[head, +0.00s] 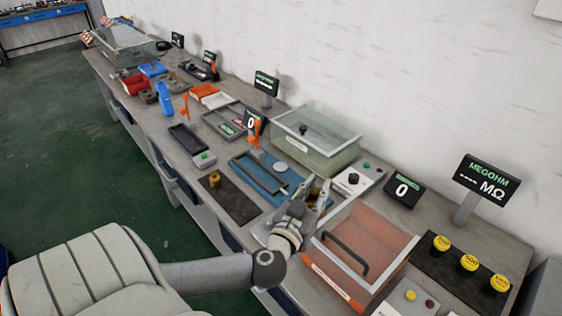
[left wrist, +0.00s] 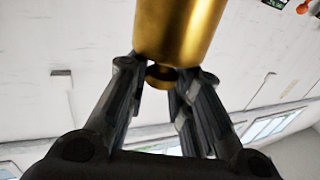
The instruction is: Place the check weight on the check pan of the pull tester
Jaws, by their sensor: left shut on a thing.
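My left gripper (head: 312,192) is over the bench, just right of a blue-based fixture (head: 243,172) with an orange upright part. In the left wrist view, its fingers (left wrist: 160,82) are shut on the small neck or knob of a brass cylinder, which looks like the check weight (left wrist: 182,28). In the head view the held weight is mostly hidden by the fingers. A pale round disc (head: 280,167), perhaps the check pan, sits at the right of the blue fixture, which may be the pull tester. The gripper is apart from the disc. My right gripper is not in view.
Another brass piece (head: 214,180) stands on a dark mat (head: 236,207). An orange box with a dark handle (head: 352,262) is close right of the gripper. A clear-lidded box (head: 318,145) stands behind. Several yellow-topped pieces (head: 468,263) and a megohm display (head: 487,180) are at right.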

